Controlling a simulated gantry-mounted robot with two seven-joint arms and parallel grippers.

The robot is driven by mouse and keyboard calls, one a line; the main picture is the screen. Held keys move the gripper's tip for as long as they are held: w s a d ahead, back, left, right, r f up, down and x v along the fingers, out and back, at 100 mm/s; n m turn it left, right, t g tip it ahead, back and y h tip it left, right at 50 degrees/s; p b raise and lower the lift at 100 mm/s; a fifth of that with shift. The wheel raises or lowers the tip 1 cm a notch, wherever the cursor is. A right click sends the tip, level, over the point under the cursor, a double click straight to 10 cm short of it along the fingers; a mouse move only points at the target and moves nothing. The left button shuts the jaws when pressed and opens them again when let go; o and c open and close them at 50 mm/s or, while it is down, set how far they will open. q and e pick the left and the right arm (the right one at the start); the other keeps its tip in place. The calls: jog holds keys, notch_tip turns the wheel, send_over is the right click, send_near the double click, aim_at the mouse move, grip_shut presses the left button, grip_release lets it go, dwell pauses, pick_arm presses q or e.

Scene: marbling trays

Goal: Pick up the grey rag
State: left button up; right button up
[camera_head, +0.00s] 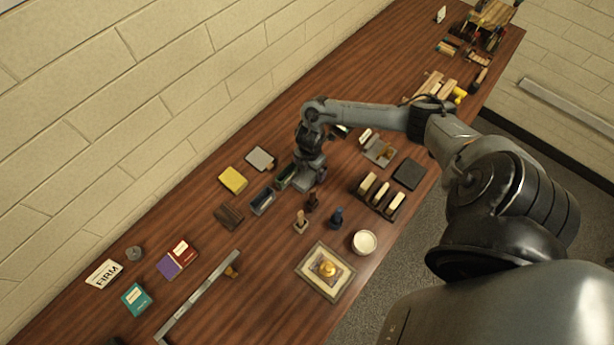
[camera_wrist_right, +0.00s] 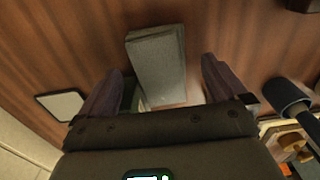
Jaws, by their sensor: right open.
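A flat grey piece (camera_wrist_right: 158,65), which looks like the folded grey rag, lies on the brown table. In the right wrist view it shows between and beyond my right fingertips. My right gripper (camera_wrist_right: 160,88) is open, with one finger on each side of the near end of the grey piece. I cannot tell whether a finger touches it. In the head view my right gripper (camera_head: 306,178) is low over the middle of the table and mostly hides the grey piece. My left gripper is not in view.
Close by are a pale grey pad (camera_head: 261,158), a yellow block (camera_head: 233,180), a dark box with a blue-grey inside (camera_head: 263,201) and stamps (camera_head: 300,222). A dark rack (camera_head: 370,200) and a white bowl (camera_head: 364,243) stand right. The wall borders the table's far side.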

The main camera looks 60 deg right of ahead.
jog(key=shift+f, duration=1)
jog(key=c, duration=1.1)
jog(key=shift+r, duration=0.1)
jog(key=shift+r, duration=0.85)
notch_tip(320, 180, up, 2)
jog(key=shift+r, duration=0.2)
jog(key=shift+s+d+r+p, duration=0.15)
jog(key=shift+s+d+r, duration=0.45)
jog(key=shift+s+r, duration=0.9)
jog(key=shift+s+d+r+p, duration=0.1)
jog(key=shift+s+d+r, duration=0.6)
jog(key=shift+s, duration=1.5)
jog(key=shift+s+d+r+p, duration=0.15)
jog(key=shift+s+d+r, duration=0.4)
jog(key=shift+s+r, duration=1)
jog(key=shift+s+f, duration=0.3)
jog(key=shift+f, duration=0.05)
